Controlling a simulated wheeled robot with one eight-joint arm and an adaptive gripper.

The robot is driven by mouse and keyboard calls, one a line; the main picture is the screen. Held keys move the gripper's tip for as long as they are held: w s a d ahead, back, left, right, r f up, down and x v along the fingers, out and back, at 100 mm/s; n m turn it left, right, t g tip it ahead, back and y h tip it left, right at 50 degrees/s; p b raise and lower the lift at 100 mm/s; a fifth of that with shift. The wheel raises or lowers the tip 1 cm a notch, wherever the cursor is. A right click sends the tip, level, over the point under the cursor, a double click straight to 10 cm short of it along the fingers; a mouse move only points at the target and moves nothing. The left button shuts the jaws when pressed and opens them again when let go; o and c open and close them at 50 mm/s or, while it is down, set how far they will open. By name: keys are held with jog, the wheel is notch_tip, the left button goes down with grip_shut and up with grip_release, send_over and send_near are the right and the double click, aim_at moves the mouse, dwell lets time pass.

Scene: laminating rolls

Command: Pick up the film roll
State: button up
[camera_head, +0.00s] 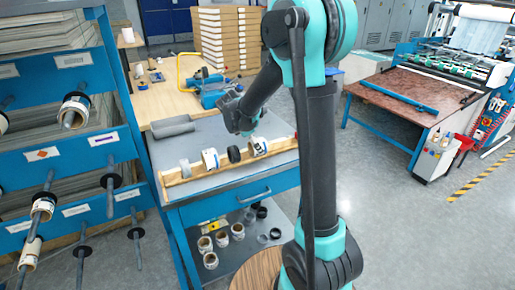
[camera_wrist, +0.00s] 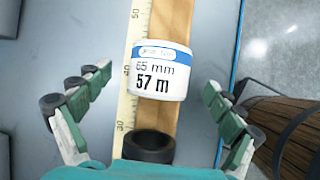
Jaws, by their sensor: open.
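The film roll (camera_wrist: 160,72), white with a blue band and the print "65 mm 57 m", lies on a wooden rack (camera_wrist: 184,25) in the wrist view. In the head view the film roll (camera_head: 258,146) appears at the right part of the rack (camera_head: 180,190). My gripper (camera_wrist: 157,84) is open, its two fingers spread to the left and right of the roll, with gaps on both sides. In the head view my gripper (camera_head: 240,122) hangs above the rack. A black ring (camera_wrist: 148,147) lies just below the roll in the wrist view, partly hidden by my gripper.
A white roll (camera_head: 210,159) and a grey roll (camera_head: 185,168) share the rack. A dark grey cylinder (camera_head: 172,126) lies behind on the grey bench. Several rolls stand on the lower shelf.

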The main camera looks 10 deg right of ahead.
jog(key=shift+x, duration=1.8)
jog(key=c, duration=1.4)
